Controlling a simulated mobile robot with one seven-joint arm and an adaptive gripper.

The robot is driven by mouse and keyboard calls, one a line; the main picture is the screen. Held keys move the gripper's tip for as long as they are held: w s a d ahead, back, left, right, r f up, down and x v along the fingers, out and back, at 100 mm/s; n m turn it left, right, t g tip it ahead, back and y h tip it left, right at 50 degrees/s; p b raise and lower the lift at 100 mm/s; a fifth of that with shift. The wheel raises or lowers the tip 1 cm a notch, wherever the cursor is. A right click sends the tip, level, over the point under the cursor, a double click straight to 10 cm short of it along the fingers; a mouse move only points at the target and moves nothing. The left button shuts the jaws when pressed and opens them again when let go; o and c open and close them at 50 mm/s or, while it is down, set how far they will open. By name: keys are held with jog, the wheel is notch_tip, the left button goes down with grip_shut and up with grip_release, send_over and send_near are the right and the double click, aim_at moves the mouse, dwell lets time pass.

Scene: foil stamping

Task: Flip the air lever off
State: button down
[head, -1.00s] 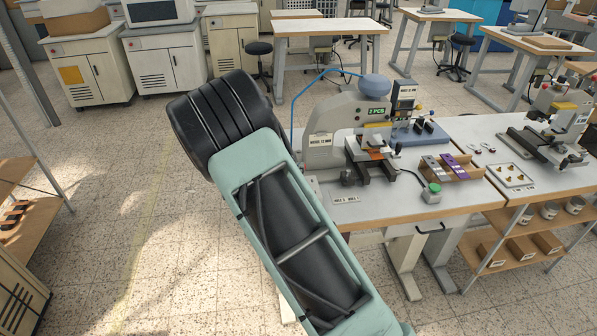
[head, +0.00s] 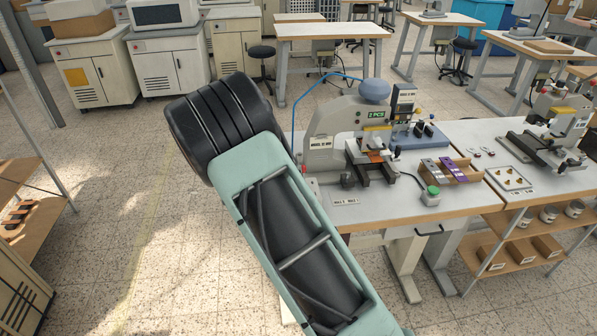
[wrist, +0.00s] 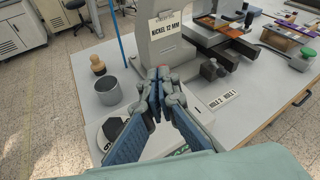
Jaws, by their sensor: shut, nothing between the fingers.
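The grey stamping press (head: 333,122) stands on a white worktable (head: 400,212), with a blue air hose (head: 293,120) at its left. In the wrist view the press body (wrist: 160,48) carries a "NICKEL 12 MM" label, and the hose (wrist: 117,35) rises at its left. My gripper (wrist: 160,78) is shut and empty, its fingertips in front of the lower press body. I cannot tell whether they touch it. I cannot make out the air lever in either view; the fingers may hide it. In the head view my own arm hides the gripper.
A grey cup (wrist: 107,91) and a wooden-handled tool (wrist: 97,66) stand left of the fingers. A "HOLE 1 / HOLE 2" card (wrist: 223,98) and green button box (head: 431,197) lie to the right.

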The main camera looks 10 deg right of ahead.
jog(key=r+b+v, duration=0.1)
jog(key=r+v, duration=0.1)
jog(key=v, duration=0.9)
jog(key=shift+w, duration=0.4)
